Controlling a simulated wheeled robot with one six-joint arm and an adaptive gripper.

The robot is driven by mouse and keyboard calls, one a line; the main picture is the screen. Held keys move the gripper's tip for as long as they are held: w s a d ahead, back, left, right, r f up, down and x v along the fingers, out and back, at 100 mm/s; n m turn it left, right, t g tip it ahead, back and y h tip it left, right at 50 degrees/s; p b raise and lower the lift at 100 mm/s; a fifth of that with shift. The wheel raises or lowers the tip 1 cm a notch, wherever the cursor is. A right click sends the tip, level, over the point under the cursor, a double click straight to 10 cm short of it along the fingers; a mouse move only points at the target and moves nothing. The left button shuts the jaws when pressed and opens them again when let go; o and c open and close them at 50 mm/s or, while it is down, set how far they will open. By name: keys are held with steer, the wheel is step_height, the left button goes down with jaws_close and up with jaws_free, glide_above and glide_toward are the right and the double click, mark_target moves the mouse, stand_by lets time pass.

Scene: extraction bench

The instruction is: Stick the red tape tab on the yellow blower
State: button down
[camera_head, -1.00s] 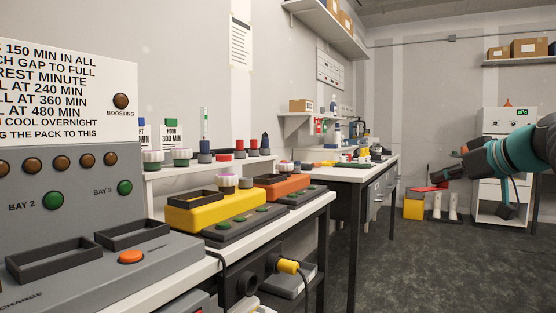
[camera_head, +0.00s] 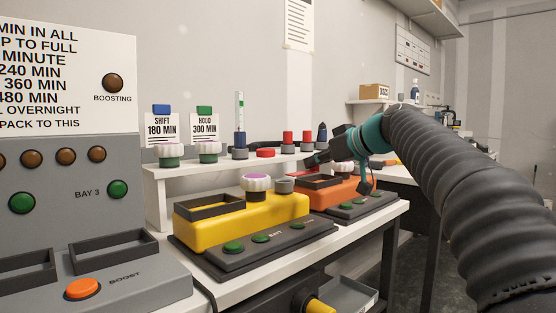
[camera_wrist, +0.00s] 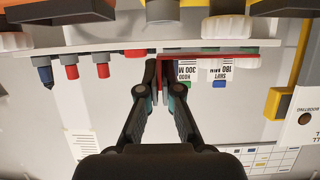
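The yellow blower (camera_head: 250,227) sits in a dark base on the bench in the head view. It has a white-and-purple knob, a grey knob and a dark rectangular frame on top. My gripper (camera_head: 318,158) is behind and right of it, above the orange blower's far side and close to the shelf. A thin red piece, apparently the red tape tab (camera_head: 300,171), shows at the fingertips. In the wrist view my gripper (camera_wrist: 160,92) has its fingers closed together with red between them, and a red strip (camera_wrist: 215,55) extends from them. The tab looks apart from the yellow blower.
An orange blower (camera_head: 329,194) stands right of the yellow one. A raised white shelf (camera_head: 185,177) behind carries knobs, red-capped pieces and cards. A grey charging panel (camera_head: 70,220) stands at left. My arm fills the right side.

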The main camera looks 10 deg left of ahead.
steer(key=shift+a, duration=0.3)
steer(key=b, duration=0.6)
glide_toward(291, 190)
steer(key=shift+w+a+f, duration=0.8)
steer(key=shift+a+f, duration=0.15)
steer(key=shift+a, duration=0.1)
steer(key=shift+w+a+r, duration=0.1)
steer(key=shift+a+r, duration=0.1)
steer(key=shift+w+a+p, duration=0.8)
steer(key=shift+w+a, duration=0.3)
steer(key=shift+a, duration=0.2)
steer(key=shift+f+b, duration=0.45)
steer(key=shift+f, duration=0.15)
stand_by(0.4)
steer(key=c, duration=1.3)
jaws_free()
steer(key=shift+c, duration=0.2)
steer(key=shift+o, duration=0.5)
steer(key=shift+r, duration=0.1)
